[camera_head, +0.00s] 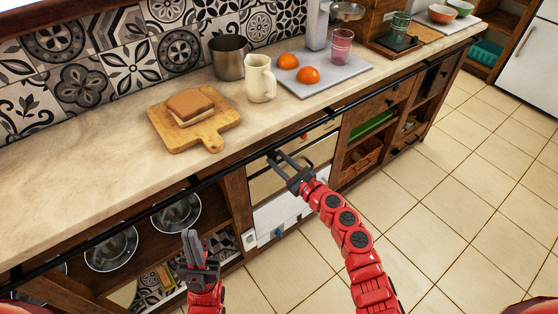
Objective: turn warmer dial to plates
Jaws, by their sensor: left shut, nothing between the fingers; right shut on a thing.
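The warmer (284,209) is a pale metal-fronted unit built in under the counter, with a darker upper panel. My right gripper (275,157) is at that upper panel, its fingers shut on a small part there. The fingers hide this part, so I cannot make out its shape or any dial markings. A small red spot (304,137) shows on the panel to the right of the fingers. My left gripper (189,235) is shut and empty, pointing up in front of the lower shelves, apart from the warmer.
The counter (70,183) above holds a cutting board (215,142) with bread, a cream pitcher (260,80), a metal pot (229,62) and a tray (318,87) with oranges. A dark rail (120,232) runs along its front edge. Open tiled floor (440,200) lies right.

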